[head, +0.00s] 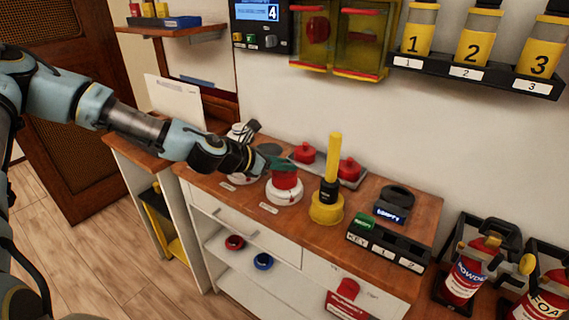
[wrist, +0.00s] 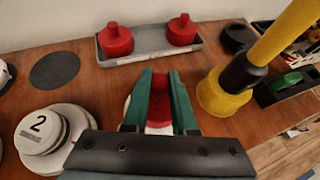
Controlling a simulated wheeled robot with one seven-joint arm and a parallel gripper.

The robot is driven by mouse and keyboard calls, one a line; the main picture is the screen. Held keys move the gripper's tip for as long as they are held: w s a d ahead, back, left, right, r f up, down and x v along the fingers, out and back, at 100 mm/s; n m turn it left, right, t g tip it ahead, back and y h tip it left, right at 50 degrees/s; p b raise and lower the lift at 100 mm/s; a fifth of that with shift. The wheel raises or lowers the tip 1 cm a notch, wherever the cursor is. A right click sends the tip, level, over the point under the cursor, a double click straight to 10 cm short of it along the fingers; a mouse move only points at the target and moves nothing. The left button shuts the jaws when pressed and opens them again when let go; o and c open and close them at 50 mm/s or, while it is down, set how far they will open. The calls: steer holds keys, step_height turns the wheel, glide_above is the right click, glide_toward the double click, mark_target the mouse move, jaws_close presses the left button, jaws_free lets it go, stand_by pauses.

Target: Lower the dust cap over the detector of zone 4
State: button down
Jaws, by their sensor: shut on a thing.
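My gripper (head: 283,163) has green fingers shut on a red dust cap (head: 285,179). In the wrist view the cap (wrist: 160,101) shows between the fingers (wrist: 161,80). A round white detector (head: 284,193) is directly beneath the cap. I cannot tell whether the cap touches it or is fully seated. This detector's number is hidden, and its front label is too small to read. Another white detector, marked 2 (wrist: 41,133), stands to the left in the wrist view. Two more red caps (wrist: 115,41) (wrist: 182,31) sit on a grey tray (wrist: 147,55) behind.
A tall yellow pole with a black collar and yellow base (head: 327,205) stands close on the right. A black round item on a small display unit (head: 393,205) and a key box (head: 388,243) are farther right. A flat dark disc (wrist: 55,70) lies back left.

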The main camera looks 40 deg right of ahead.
steer(key=shift+f, duration=0.25)
steer(key=c, duration=0.6)
jaws_free()
steer(key=shift+c, duration=0.2)
steer(key=s+b+v, duration=0.1)
steer(key=v, duration=0.9)
steer(key=shift+w+a+r, duration=0.25)
steer(key=shift+w+a, duration=0.15)
steer(key=shift+w, duration=0.1)
